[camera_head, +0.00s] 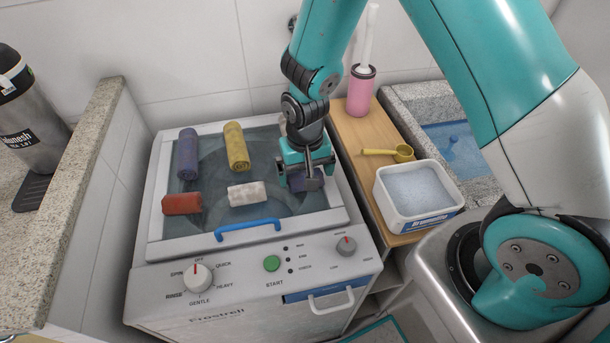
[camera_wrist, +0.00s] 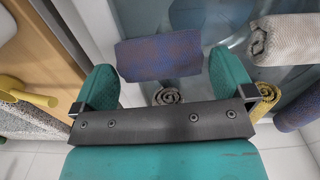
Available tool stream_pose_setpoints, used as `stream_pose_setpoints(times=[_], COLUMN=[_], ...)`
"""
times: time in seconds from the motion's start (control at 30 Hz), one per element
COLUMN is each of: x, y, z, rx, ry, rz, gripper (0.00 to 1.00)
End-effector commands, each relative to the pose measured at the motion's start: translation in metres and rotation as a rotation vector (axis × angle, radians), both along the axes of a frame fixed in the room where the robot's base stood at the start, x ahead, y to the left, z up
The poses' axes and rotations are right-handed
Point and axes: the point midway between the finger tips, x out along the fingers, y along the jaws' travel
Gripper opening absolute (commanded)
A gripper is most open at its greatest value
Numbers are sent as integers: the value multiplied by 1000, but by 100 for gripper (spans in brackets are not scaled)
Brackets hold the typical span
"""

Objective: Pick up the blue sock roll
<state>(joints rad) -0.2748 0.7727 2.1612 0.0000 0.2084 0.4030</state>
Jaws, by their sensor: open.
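A blue-purple sock roll (camera_head: 306,184) lies on the right of the washing machine's glass lid, partly hidden by my gripper (camera_head: 302,178). In the wrist view the roll (camera_wrist: 160,55) shows mottled blue and reddish, lying crosswise between the fingertips of my gripper (camera_wrist: 163,75). The fingers are open, with a gap at each end of the roll. A second blue-purple roll (camera_head: 188,153) lies at the lid's back left; it shows at the wrist view's right edge (camera_wrist: 300,110).
Yellow (camera_head: 236,147), red (camera_head: 182,203) and white (camera_head: 247,193) rolls lie left of my gripper. A greyish roll end (camera_wrist: 167,96) shows near my gripper. A blue handle (camera_head: 248,230) edges the lid.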

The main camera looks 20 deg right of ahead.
Motion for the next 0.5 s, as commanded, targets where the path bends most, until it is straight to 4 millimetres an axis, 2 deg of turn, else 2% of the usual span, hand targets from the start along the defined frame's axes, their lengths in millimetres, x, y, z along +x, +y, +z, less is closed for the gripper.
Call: stream_pose_setpoints(times=[0.13, 0.37, 0.4, 0.5], x=[0, 0, 0, 0], y=[0, 0, 0, 0], z=[-15, -17, -17, -17], rx=[0, 0, 0, 0], ry=[1, -1, -1, -1], rz=[0, 0, 0, 0], gripper=[100, 100, 95, 72])
